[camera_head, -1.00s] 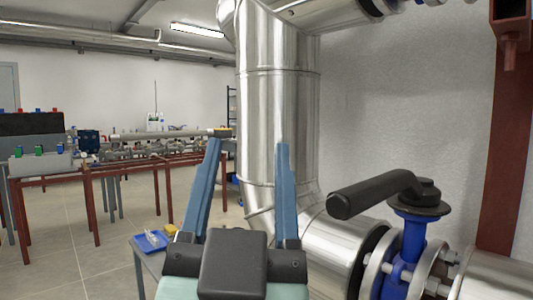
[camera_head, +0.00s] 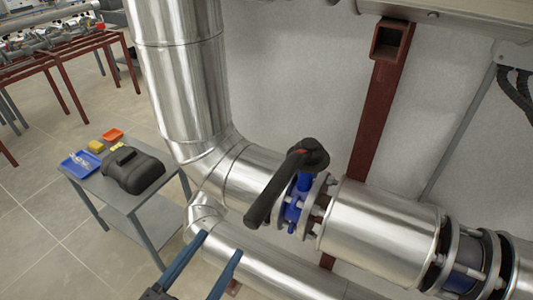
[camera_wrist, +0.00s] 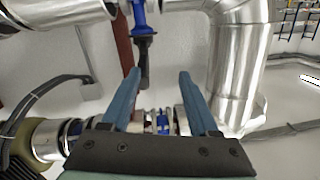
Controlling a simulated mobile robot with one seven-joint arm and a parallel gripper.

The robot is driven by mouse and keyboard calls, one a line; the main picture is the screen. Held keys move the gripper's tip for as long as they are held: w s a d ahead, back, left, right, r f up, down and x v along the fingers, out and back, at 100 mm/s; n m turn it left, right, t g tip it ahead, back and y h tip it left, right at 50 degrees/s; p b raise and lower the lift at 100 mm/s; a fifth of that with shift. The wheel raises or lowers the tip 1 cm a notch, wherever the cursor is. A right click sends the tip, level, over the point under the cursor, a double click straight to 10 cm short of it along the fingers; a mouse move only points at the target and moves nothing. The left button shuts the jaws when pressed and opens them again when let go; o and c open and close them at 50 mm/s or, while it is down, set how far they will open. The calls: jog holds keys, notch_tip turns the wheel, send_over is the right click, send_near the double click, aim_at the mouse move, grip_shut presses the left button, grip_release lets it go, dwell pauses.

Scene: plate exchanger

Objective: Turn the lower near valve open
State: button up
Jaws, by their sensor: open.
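The valve has a blue body (camera_head: 297,200) between flanges on a silver pipe, with a black lever handle (camera_head: 280,185) on top. The lever points toward me and appears to lie across the pipe. My gripper (camera_head: 221,244) is at the bottom of the head view, open and empty, left of and lower in the picture than the lever. The wrist view appears upside down. There the black lever (camera_wrist: 146,60) shows beyond and between the open fingertips of my gripper (camera_wrist: 160,72), closer to the left finger. I see no contact.
A thick vertical silver pipe (camera_head: 185,75) stands left of the valve. A lower pipe (camera_head: 270,262) runs beneath it. A red-brown post (camera_head: 378,115) stands behind. A grey side table (camera_head: 125,195) holds a black case (camera_head: 134,172) and a blue tray (camera_head: 80,164).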

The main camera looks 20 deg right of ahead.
aim_at(267, 200)
jog(key=s+r+m+h+p, duration=0.1)
jog(key=s+r+h+p, duration=0.1)
jog(key=s+r, duration=0.1)
jog(key=shift+g, duration=0.4)
jog(key=p+x, duration=0.1)
jog(key=x, duration=0.3)
jog(key=p+x, duration=0.2)
jog(key=x, duration=0.2)
jog(key=p+x, duration=0.1)
jog(key=x, duration=0.2)
jog(key=shift+w+d+f, duration=0.2)
jog(key=shift+d+f, duration=0.15)
jog(key=shift+w+d+f+p, duration=0.15)
jog(key=shift+w+d+p, duration=0.2)
jog(key=shift+d, duration=0.15)
grip_shut()
